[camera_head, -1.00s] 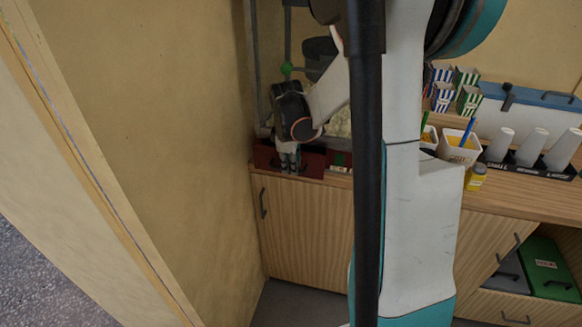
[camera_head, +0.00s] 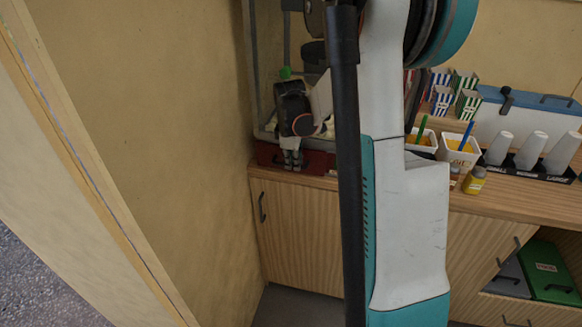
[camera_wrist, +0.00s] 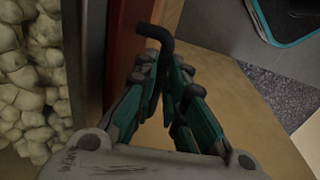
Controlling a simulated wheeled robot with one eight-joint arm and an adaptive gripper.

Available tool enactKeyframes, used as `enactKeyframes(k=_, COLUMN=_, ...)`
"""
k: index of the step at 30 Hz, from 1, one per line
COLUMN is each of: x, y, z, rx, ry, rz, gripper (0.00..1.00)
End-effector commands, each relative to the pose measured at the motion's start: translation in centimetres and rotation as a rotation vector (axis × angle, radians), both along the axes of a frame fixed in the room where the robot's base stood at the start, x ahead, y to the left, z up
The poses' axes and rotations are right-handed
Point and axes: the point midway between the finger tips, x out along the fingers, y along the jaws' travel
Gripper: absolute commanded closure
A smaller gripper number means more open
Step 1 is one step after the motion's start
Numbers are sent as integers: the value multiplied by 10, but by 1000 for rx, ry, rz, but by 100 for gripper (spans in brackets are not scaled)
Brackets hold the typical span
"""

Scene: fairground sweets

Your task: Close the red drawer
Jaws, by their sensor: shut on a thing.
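The red drawer (camera_head: 322,162) is at the base of the popcorn machine, at the left end of the counter. Its red front also shows edge-on in the wrist view (camera_wrist: 126,50). My gripper (camera_head: 292,163) is at this front, pointing down. In the wrist view my gripper (camera_wrist: 163,78) has its fingers shut around the drawer's black bent handle (camera_wrist: 154,33). My arm hides the right part of the drawer in the head view. How far the drawer stands out is hard to tell.
A tan wall (camera_head: 190,130) stands close on the left. Right of my arm, the counter holds striped boxes (camera_head: 467,104), a yellow jar (camera_head: 474,181) and a cup rack (camera_head: 528,166). A wooden cabinet door (camera_head: 305,235) is below the drawer.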

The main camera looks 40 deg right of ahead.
Motion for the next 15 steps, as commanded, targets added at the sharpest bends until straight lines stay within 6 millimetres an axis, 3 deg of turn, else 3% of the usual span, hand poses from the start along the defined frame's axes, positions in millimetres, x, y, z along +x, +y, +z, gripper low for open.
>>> enactKeyframes(k=8, x=4, y=-5, z=1, rx=-7, ry=-7, rz=0, gripper=100)
enactKeyframes(k=9, x=4, y=-5, z=1, rx=-7, ry=-7, rz=0, gripper=82)
enactKeyframes(k=15, x=3, y=-5, z=0, rx=-6, ry=-6, rz=0, gripper=80)
